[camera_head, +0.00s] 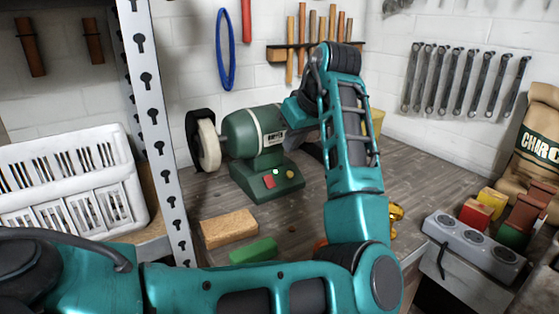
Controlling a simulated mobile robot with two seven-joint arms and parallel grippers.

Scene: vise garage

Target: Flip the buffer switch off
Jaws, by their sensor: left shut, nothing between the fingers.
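The buffer (255,135) is a green bench machine on the wooden workbench, with a pale wheel (208,145) at its left end. Whether the switch is on or off cannot be read. My left arm comes in along the bottom, bends up at the right, and its wrist reaches back toward the buffer's right end. My left gripper (298,112) is there, shut and empty, its fingertips largely hidden by the arm. Contact with the buffer cannot be told. My right gripper is out of view.
A tan block (228,228) and a green block (254,251) lie in front of the buffer. A perforated metal post (157,145) and a white basket (70,180) stand left. A grey box with round dials (474,240) and coloured blocks are at right. Tools hang on the wall.

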